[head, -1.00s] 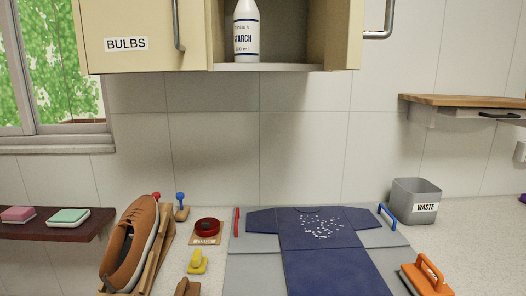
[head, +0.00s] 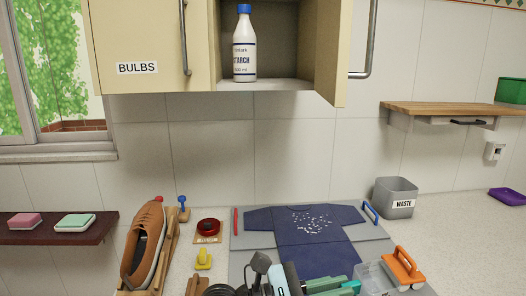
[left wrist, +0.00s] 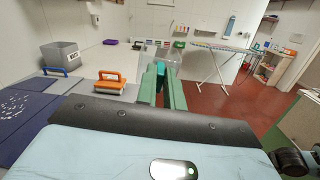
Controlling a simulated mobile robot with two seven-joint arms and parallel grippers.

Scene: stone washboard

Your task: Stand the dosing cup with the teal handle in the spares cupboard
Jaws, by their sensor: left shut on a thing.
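My left gripper (head: 338,286) comes in at the bottom of the head view, with green fingers. In the left wrist view its fingers (left wrist: 166,88) are shut on the teal handle of the dosing cup (left wrist: 150,54). The cup is clear and sits beyond the fingertips; it also shows in the head view (head: 374,278), in front of the grey board. An open wall cupboard (head: 280,84) holds a white starch bottle (head: 245,50) at its left, with bare shelf to the right. No spares label shows. My right gripper is not in view.
A closed door labelled BULBS (head: 137,68) is left of the opening; an open door (head: 333,55) stands out at its right. Below are a navy shirt (head: 305,225), an orange-handled brush (head: 403,268), a brown shoe (head: 143,245) and a waste bin (head: 395,198).

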